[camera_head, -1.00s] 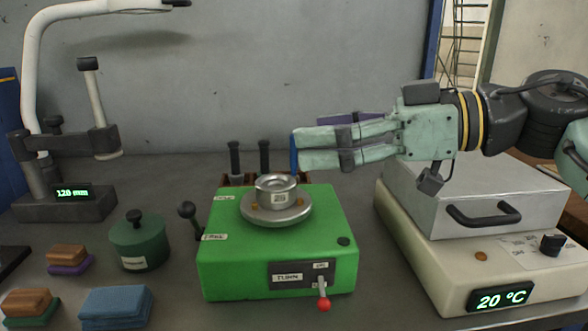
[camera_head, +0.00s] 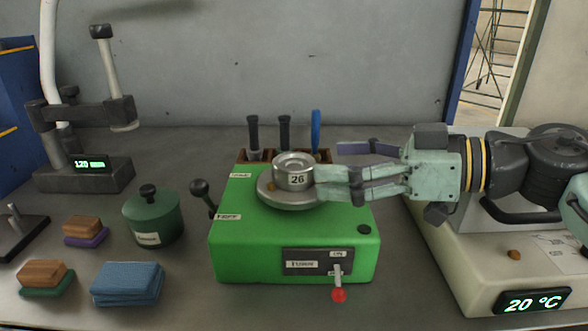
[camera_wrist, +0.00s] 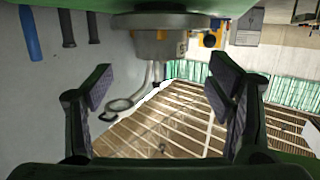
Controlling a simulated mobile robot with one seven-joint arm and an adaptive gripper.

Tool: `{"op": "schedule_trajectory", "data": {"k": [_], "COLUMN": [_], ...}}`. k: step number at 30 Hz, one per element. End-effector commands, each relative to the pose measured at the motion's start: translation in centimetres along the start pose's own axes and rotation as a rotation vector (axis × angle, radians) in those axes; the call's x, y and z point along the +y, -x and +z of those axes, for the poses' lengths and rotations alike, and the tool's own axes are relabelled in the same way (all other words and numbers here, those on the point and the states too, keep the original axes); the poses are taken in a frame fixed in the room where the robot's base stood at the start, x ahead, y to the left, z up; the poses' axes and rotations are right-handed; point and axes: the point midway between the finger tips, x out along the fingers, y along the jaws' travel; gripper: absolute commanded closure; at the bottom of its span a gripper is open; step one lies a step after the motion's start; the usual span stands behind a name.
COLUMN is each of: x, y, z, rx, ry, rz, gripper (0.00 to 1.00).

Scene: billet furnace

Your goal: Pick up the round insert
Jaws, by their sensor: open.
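The round insert (camera_head: 294,172) is a short grey metal cylinder with a hollow top and a label that reads 26. It sits upright on the round metal plate (camera_head: 272,196) on top of the green machine (camera_head: 235,250). My gripper (camera_head: 320,182) reaches in level from the right, its fingertips at the right side of the insert. In the wrist view, my gripper (camera_wrist: 160,88) has its jaws wide apart with nothing between them. There the insert (camera_wrist: 150,45) hangs upside down at the top, ahead of the jaws. Whether a finger touches it I cannot tell.
Dark-handled tools and a blue one (camera_head: 315,130) stand in a rack behind the plate. A black-knobbed lever (camera_head: 202,190) is at the machine's left. A green lidded pot (camera_head: 153,222) stands further left. The 20 °C device (camera_head: 480,265) is at right, beneath my arm.

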Motion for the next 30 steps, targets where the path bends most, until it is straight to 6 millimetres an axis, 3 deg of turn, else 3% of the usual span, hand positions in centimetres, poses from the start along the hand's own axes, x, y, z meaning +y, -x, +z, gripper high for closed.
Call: {"op": "schedule_trajectory", "data": {"k": [6,11,19,30], "x": [-0.1,-0.1,0.0,0.0], "y": [-3.7,-5.5,-5.7,-5.7], "z": [-0.1,0.0,0.0,0.0], "rx": [-0.002,-0.001,0.0,0.0], "ry": [0.0,0.0,0.0,0.0], "rz": [-0.005,-0.002,0.001,0.0], "gripper": [0.25,0.25,0.25,0.49]}}
